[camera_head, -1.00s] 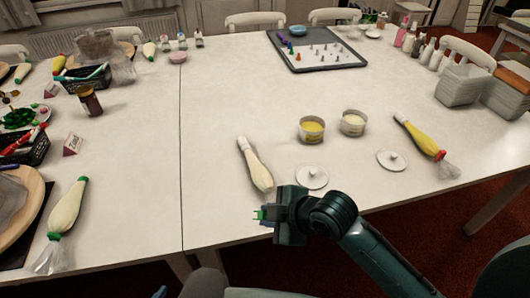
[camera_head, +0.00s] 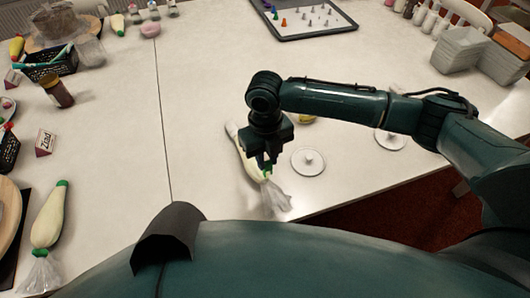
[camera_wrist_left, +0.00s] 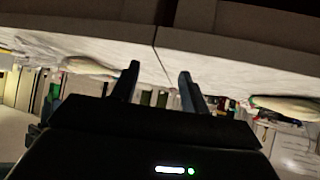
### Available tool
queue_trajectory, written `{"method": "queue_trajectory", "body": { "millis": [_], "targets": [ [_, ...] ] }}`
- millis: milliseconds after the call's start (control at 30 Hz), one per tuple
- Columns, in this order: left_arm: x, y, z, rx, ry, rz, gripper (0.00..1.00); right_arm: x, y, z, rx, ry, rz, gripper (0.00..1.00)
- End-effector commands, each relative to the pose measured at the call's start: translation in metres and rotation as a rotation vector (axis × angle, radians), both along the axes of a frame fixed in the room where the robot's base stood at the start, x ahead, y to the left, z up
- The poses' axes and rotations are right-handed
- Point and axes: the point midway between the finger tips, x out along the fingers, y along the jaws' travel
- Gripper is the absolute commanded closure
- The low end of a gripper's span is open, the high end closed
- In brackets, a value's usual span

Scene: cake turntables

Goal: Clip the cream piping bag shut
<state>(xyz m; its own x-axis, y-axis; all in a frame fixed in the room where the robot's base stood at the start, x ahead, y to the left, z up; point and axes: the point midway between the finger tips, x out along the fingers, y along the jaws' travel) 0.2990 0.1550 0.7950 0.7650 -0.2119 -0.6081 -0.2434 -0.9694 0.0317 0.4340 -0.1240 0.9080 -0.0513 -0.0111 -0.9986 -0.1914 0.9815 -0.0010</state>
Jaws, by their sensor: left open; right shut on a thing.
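The cream piping bag (camera_head: 234,131) lies on the white table near its front edge, its clear plastic end (camera_head: 276,200) spread toward the edge. My right gripper (camera_head: 266,165) points down over the bag's neck. It is shut on a small green clip (camera_head: 267,175), which sits at the neck where the cream part meets the clear end. The gripper hides part of the bag, and I cannot tell whether the clip's jaws are closed around it. My left gripper (camera_wrist_left: 158,72) shows only in the left wrist view. Its two fingers are apart with nothing between them.
A white lid (camera_head: 308,161) lies right of the bag; another lid (camera_head: 389,141) lies farther right. My right arm mostly covers the cups. Another cream bag with green ends (camera_head: 49,215) lies at left. A tray (camera_head: 300,30) stands at the back. The table's left middle is clear.

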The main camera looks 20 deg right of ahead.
Motion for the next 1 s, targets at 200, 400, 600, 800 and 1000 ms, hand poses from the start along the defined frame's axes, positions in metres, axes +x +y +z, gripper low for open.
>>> {"method": "queue_trajectory", "body": {
  "millis": [200,400,600,800,1000],
  "targets": [
    [-0.003,-0.005,-0.013,-0.012,-0.011,-0.010,0.55,-0.001,0.000,-0.020,0.001,-0.001,-0.002,0.95],
    [0.002,-0.014,-0.015,-0.026,-0.056,-0.040,0.55,-0.002,0.000,-0.040,0.001,-0.001,-0.002,0.95],
    [0.004,-0.018,-0.006,-0.031,-0.077,-0.055,0.55,-0.003,0.000,-0.049,0.001,0.000,-0.003,0.95],
    [0.005,-0.018,-0.006,-0.031,-0.079,-0.054,0.55,-0.003,0.000,-0.052,0.001,0.000,-0.003,0.95],
    [0.006,-0.017,-0.005,-0.030,-0.081,-0.054,0.55,-0.003,0.000,-0.052,0.002,-0.001,-0.003,0.95]
  ]
}}
